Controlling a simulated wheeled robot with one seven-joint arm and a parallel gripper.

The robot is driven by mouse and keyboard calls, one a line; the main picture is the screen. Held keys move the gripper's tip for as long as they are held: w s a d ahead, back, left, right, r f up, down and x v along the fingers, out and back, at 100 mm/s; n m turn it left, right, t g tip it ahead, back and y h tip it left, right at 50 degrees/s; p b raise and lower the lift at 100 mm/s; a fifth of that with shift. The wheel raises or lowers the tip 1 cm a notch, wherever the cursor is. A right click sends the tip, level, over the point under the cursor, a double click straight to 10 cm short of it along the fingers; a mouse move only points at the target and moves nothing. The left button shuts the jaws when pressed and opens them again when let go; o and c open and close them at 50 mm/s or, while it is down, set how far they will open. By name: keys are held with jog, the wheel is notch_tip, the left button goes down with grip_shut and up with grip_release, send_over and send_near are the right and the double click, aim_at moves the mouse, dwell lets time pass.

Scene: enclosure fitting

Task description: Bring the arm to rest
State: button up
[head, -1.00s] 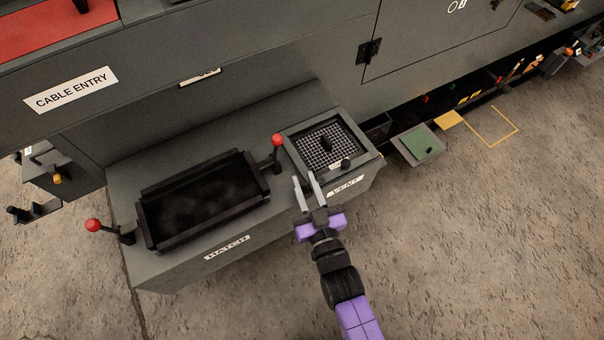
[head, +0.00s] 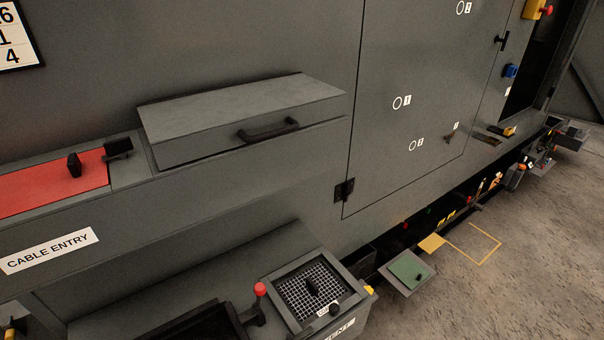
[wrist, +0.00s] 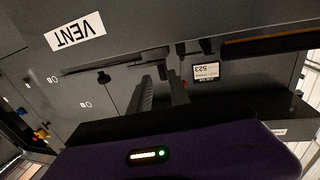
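My gripper (wrist: 160,84) shows in the wrist view, with its two grey fingers apart and nothing between them. It is out of the head view. The wrist view is upside down, with the VENT label (wrist: 75,31) at upper left and the grey enclosure front around the fingers. I see no contact between the fingers and the enclosure, though the distance is hard to judge.
The vent grille (head: 311,291) with a black knob lies at the bottom of the head view, beside a red-balled lever (head: 260,289). A closed lid with a handle (head: 268,130) sits above. A green plate (head: 408,270) juts out low.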

jog(key=s+d+r+m+h, duration=0.1)
jog(key=s+d+r+h, duration=0.1)
jog(key=s+d+r, duration=0.3)
jog(key=s+d+r+m+g+h, duration=0.1)
jog(key=s+d+r, duration=0.3)
jog(key=s+d, duration=0.4)
jog(key=s+d+r+m+h, duration=0.2)
jog(key=s+d+r+h, duration=0.2)
jog(key=s, duration=0.9)
jog(key=d+r, duration=0.1)
jog(key=d, duration=0.2)
jog(key=shift+s+d+r+m+g, duration=0.15)
jog(key=shift+s+r+m+g, duration=0.15)
jog(key=shift+g, duration=0.1)
